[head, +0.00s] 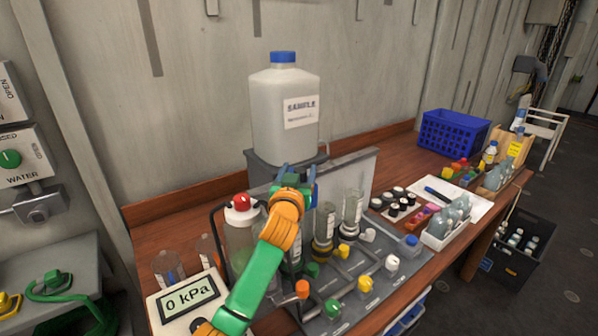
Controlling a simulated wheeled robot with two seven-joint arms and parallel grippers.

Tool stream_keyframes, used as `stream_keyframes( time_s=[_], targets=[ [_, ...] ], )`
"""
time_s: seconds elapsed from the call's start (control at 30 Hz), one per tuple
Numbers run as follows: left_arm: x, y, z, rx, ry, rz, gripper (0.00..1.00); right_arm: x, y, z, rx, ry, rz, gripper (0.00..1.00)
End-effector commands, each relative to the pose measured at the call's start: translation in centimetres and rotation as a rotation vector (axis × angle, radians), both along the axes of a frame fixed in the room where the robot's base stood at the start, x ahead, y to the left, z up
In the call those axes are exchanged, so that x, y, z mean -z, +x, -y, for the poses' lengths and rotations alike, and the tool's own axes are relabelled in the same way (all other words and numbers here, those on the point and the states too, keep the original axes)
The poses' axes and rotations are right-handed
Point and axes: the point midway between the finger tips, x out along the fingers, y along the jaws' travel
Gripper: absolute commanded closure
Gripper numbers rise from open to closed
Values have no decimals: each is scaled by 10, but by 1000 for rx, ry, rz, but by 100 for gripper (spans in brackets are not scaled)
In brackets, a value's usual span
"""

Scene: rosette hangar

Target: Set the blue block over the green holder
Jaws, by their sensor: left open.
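My left gripper (298,178) is at the end of the green and orange arm, in front of the grey stand under the large jug. It is open, and its blue parts show against the stand. I cannot make out anything held in it. A cluster of small coloured blocks (456,169), with red, yellow and green among them, lies on the far right of the bench. A blue block and a green holder cannot be told apart clearly at this size. My right gripper is not in view.
A large white jug (283,130) with a blue cap stands on the stand. Glass cylinders and coloured valves fill the grey panel (375,283) beside my arm. A blue basket (453,133), a white bottle tray (436,241) and a pressure display (187,302) are also on the wooden bench.

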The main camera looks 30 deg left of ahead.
Motion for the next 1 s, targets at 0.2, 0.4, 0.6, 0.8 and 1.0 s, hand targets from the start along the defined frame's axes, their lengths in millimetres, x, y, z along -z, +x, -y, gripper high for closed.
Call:
stream_keyframes(
  time_s=[0.2, 0.4, 0.6, 0.8, 1.0],
  targets=[
    [0, -4, 2, 2, 0, 3, 31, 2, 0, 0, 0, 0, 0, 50],
    [3, -33, 14, 2, -2, 3, 31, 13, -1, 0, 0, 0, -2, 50],
    [2, -57, 23, 1, -1, 0, 31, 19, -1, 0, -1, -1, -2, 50],
    [1, -64, 25, 0, -3, -1, 31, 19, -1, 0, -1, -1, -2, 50],
    [-1, -63, 25, 1, 11, -5, 31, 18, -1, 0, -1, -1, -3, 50]
  ],
)
